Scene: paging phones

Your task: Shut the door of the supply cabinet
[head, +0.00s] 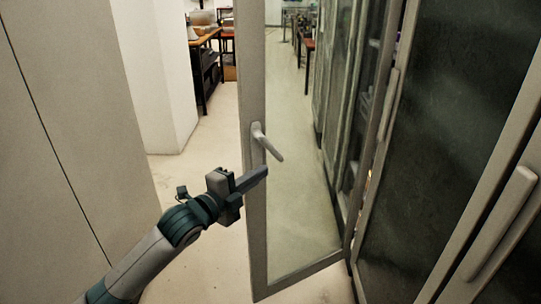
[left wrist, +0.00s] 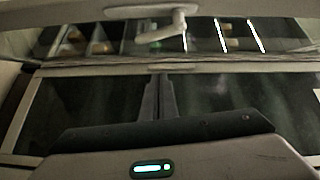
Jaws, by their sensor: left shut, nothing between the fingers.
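The supply cabinet door (head: 256,225) is a glass panel in a pale frame, and it stands open in the middle of the head view. Its lever handle (head: 266,143) sits on the door's left upright. The handle also shows at the top of the left wrist view (left wrist: 165,30). My left gripper (head: 262,173) is shut and empty, just below the handle and in front of the door frame. I cannot tell whether it touches the door. In the left wrist view its closed fingers (left wrist: 159,95) point up toward the handle. My right gripper is not in view.
Dark glass cabinet fronts (head: 450,130) with a long pale handle (head: 500,222) fill the right side. A grey panel (head: 65,150) stands at the left. Pale floor (head: 190,215) is clear around the door. A wooden table (head: 207,65) stands farther back.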

